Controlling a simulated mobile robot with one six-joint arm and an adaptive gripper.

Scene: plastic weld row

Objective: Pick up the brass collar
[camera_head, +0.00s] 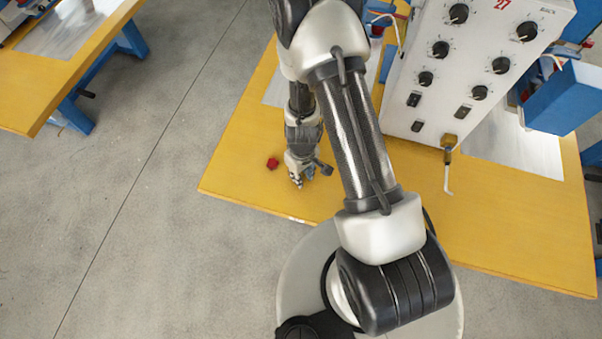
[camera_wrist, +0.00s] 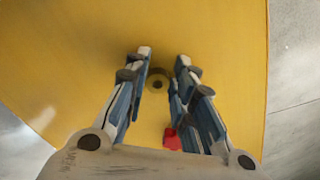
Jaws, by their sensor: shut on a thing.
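The brass collar (camera_wrist: 157,74) is a small, dull yellow-brown ring with a dark centre, close in colour to the yellow bench top. In the wrist view it lies between the two fingers of my gripper (camera_wrist: 162,72), which is shut on it. The fingers flank its left and right sides. In the head view my gripper (camera_head: 299,181) points down at the bench near its front left part. The collar cannot be made out there. I cannot tell whether the collar still touches the bench.
A small red part (camera_head: 272,163) lies on the yellow bench (camera_head: 235,170) left of my gripper; it also shows in the wrist view (camera_wrist: 172,139) by the right finger. A white control box (camera_head: 460,75) with knobs stands to the right. Another bench (camera_head: 75,70) is at upper left.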

